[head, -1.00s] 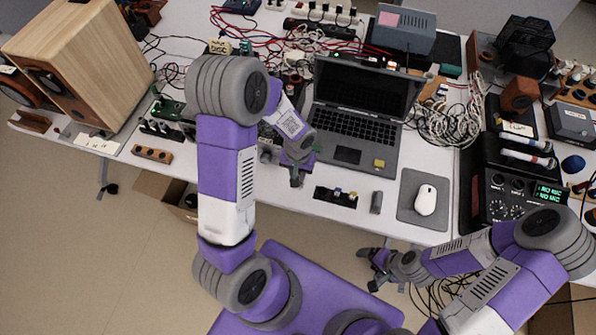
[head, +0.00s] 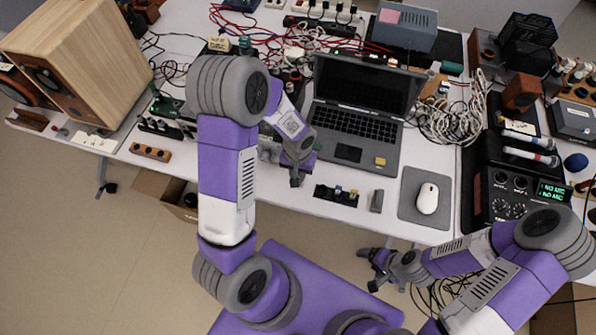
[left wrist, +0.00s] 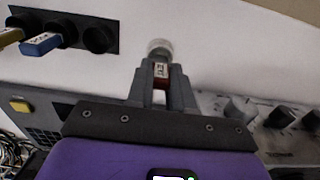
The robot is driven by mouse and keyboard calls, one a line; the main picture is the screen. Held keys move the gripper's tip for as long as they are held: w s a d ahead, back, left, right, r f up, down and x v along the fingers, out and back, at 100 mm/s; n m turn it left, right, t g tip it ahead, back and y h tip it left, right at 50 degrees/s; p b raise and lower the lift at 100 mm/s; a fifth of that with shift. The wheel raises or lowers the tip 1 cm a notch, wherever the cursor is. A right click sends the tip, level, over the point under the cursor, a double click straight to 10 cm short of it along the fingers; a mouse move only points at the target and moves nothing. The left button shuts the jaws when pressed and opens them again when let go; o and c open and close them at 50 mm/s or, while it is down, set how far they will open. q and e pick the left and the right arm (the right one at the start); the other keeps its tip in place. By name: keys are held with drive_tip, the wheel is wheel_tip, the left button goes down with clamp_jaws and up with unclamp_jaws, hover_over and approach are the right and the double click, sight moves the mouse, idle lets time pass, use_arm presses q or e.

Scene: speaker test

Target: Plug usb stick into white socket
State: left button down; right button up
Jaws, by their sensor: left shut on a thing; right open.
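My left gripper (head: 295,183) is over the table's front part, left of the black socket strip (head: 336,196). In the left wrist view, the gripper (left wrist: 161,75) is shut on a small red stick with a white label (left wrist: 161,71). A pale round piece (left wrist: 160,46) shows just beyond the fingertips. I cannot tell whether it is the white socket or part of the stick, so contact or insertion is unclear. The strip also shows in the left wrist view (left wrist: 99,40), with a blue stick (left wrist: 40,44) and a yellow stick (left wrist: 10,36). My right gripper (head: 370,268) is open and empty, below the table's front edge.
The open laptop (head: 352,130) stands behind the strip. A small grey block (head: 376,200) and a mouse (head: 427,198) on its pad lie right of the strip. A knobbed grey panel (left wrist: 267,118) is close to the left gripper. Tangled cables (head: 445,125) lie right of the laptop.

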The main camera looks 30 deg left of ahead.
use_arm(q)
drive_tip(key=shift+f+b, duration=0.4)
drive_tip(key=shift+f, duration=0.1)
idle(0.3)
drive_tip(key=c, duration=0.9)
unclamp_jaws()
drive_tip(key=shift+o, duration=0.4)
drive_tip(key=o, duration=0.3)
drive_tip(key=shift+r+p, duration=1.95)
drive_tip(key=shift+r, duration=0.6)
drive_tip(key=shift+f, duration=0.1)
